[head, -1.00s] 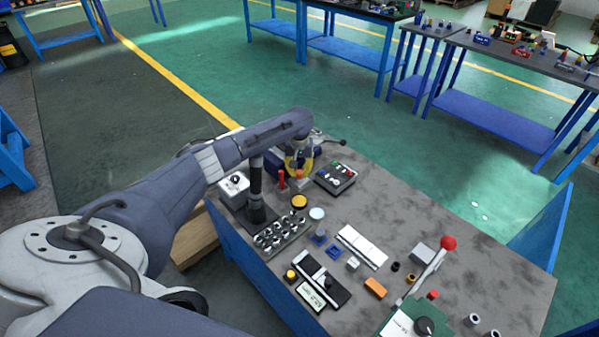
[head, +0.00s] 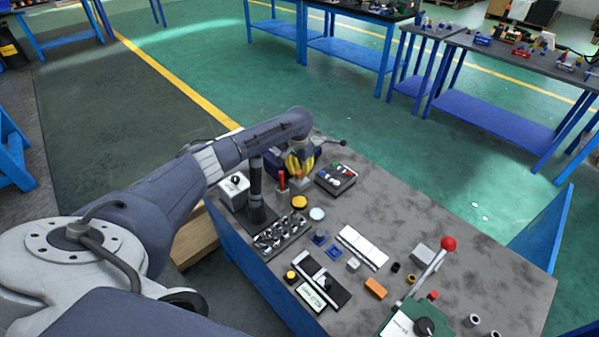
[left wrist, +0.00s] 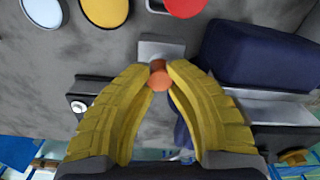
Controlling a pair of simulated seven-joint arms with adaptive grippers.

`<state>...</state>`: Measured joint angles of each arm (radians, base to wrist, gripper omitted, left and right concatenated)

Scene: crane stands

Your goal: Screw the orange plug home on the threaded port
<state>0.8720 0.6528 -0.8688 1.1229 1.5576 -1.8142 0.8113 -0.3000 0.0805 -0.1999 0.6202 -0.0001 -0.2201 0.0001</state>
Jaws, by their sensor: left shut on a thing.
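The orange plug (left wrist: 159,81) shows in the left wrist view as a small round end between the yellow fingertips of my left gripper (left wrist: 161,72). The gripper is shut on it. A darker brown-orange part shows just beyond it, against a grey block (left wrist: 161,47) that appears to carry the port. The threads are hidden, and I cannot tell how deep the plug sits. In the head view my left gripper (head: 299,165) points down at the far left part of the bench, beside a dark blue vise. My right gripper is not in view.
The dark blue vise (left wrist: 258,55) stands close to the right of the fingers in the left wrist view. A red-topped post (head: 281,181), a yellow disc (head: 299,202) and a dark tray (head: 337,180) are near.

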